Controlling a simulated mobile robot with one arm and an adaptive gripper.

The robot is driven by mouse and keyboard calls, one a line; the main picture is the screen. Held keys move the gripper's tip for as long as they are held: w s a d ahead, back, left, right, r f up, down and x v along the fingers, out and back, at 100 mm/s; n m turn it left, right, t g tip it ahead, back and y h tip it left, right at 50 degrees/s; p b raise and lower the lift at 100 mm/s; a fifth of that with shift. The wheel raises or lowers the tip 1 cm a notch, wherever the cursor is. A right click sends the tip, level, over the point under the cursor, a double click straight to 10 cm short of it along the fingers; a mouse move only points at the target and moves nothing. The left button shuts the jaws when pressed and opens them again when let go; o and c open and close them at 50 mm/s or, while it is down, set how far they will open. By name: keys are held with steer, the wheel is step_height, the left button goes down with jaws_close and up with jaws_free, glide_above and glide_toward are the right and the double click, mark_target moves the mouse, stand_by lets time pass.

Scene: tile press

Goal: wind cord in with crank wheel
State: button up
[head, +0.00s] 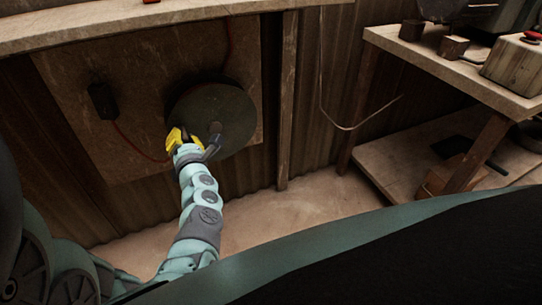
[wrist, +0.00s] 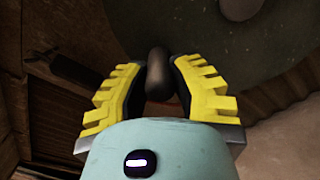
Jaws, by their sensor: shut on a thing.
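The crank wheel (head: 232,104) is a dark round disc on a brown board, left of centre in the head view. Its face also fills the upper right of the wrist view (wrist: 225,45). My gripper (head: 181,138) is at the wheel's lower left edge, its yellow fingers on both sides of the dark crank handle (wrist: 157,62). It is shut on that handle; in the head view the fingers hide the handle. A red cord (head: 135,147) runs from a black box (head: 103,101) towards the wheel. Another red length (head: 228,45) shows above the wheel.
The brown backing board (head: 75,65) is fixed to a corrugated wall, below a shelf edge (head: 130,30). A wooden post (head: 288,100) stands right of the wheel. A workbench (head: 440,65) with blocks is at the right. The floor (head: 310,205) below is clear.

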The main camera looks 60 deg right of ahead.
steer(key=r, duration=0.1)
steer(key=r+p, duration=0.1)
steer(key=d+r+p, duration=0.1)
steer(key=shift+s+d+r, duration=0.1)
steer(key=shift+s+r, duration=0.1)
steer(key=shift+s, duration=0.15)
steer(key=shift+s+d+r+p, duration=0.25)
steer(key=shift+s+d+r, duration=0.25)
steer(key=shift+d+r, duration=0.25)
steer(key=shift+s+d+r+p, duration=0.2)
steer(key=shift+s+d+r, duration=0.25)
steer(key=shift+d+r, duration=0.3)
steer(key=o, duration=0.9)
steer(key=shift+f, duration=0.15)
steer(key=b+v, duration=0.1)
steer(key=v, duration=0.7)
